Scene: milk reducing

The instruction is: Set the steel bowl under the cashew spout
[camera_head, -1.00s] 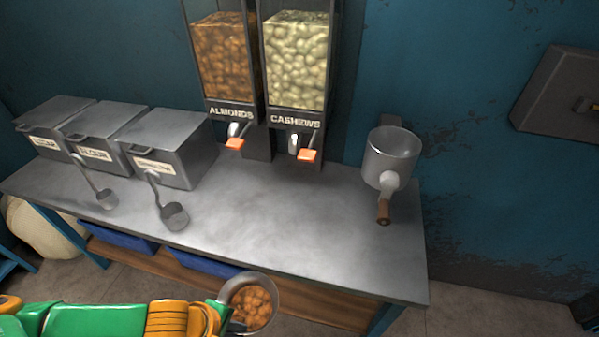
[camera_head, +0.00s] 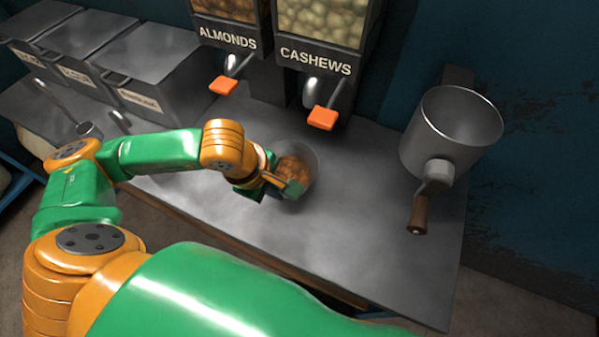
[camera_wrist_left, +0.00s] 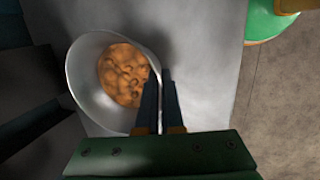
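The steel bowl (camera_head: 309,153) holds brown nuts and is over the steel counter, in front of the dispensers. It also shows in the left wrist view (camera_wrist_left: 88,88). My left gripper (camera_head: 283,184) is at its near side, and the wrist view shows the two fingers (camera_wrist_left: 160,105) closed on the rim. I cannot tell if the bowl touches the counter. The cashew dispenser (camera_head: 317,60) has a spout with an orange lever (camera_head: 322,118), behind and slightly right of the bowl. The almond dispenser's orange lever (camera_head: 223,85) is behind and left. My right gripper is not in view.
A steel grinder with a wooden handle (camera_head: 450,130) stands at the counter's right. Lidded steel bins (camera_head: 150,65) and scoops (camera_head: 90,130) are at the left. The counter (camera_head: 370,215) is clear between bowl and grinder.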

